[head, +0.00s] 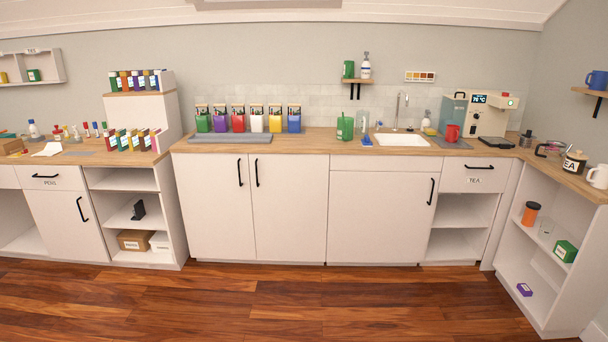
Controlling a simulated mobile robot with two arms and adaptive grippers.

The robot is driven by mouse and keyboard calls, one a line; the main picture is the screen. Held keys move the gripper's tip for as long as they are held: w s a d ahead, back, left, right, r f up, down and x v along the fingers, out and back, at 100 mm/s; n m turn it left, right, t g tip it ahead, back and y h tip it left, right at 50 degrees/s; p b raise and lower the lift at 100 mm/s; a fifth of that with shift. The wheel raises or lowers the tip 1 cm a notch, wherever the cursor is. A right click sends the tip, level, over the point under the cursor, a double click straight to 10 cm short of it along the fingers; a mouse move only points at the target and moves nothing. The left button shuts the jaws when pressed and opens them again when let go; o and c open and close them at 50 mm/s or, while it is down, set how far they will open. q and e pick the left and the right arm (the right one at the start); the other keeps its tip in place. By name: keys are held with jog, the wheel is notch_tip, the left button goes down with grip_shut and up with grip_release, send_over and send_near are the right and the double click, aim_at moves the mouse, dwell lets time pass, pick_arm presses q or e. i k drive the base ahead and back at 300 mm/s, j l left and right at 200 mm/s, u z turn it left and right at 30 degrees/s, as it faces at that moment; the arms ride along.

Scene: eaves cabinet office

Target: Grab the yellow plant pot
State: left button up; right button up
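A row of coloured containers stands on the wooden counter at the back wall. The yellow one (275,122) is second from the right, between a white one (257,122) and a blue one (294,122). It looks like a yellow pot with something brown at its top; the details are too small to tell. A small yellow item (4,77) also sits on the left wall shelf, cut by the picture edge. Neither of my grippers shows in the head view.
A grey mat (215,138) lies on the counter in front of the row's left part. A green container (345,127), a sink (402,139) and a coffee machine (476,115) are further right. The wooden floor (300,298) before the closed cabinets is clear.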

aim_at(276, 119)
jog(key=i, duration=3.2)
